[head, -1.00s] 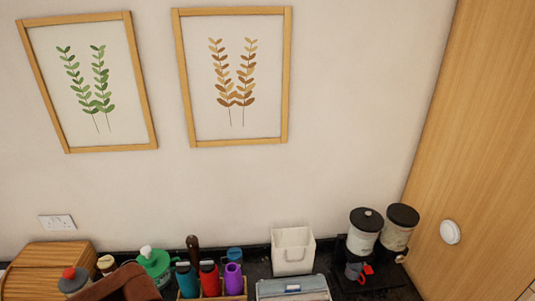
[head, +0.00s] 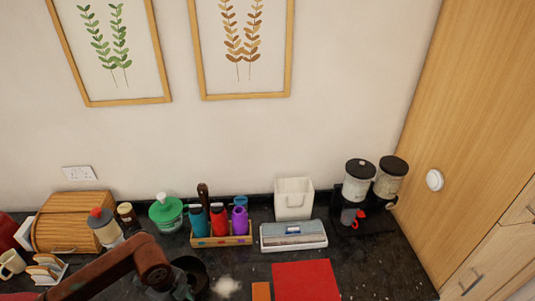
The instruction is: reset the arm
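A brown link of my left arm (head: 105,272) comes in from the lower left. It bends at a joint (head: 152,262) and runs down past the bottom edge of the head view. My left gripper does not show; the picture ends below that joint. My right arm and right gripper are not in view.
The dark counter holds a wooden bread box (head: 72,222), a green-lidded jar (head: 166,212), a bottle rack (head: 222,241), a white bin (head: 294,199), a grey-white box (head: 293,236) and two dispensers (head: 358,181). A red mat (head: 306,281) lies in front.

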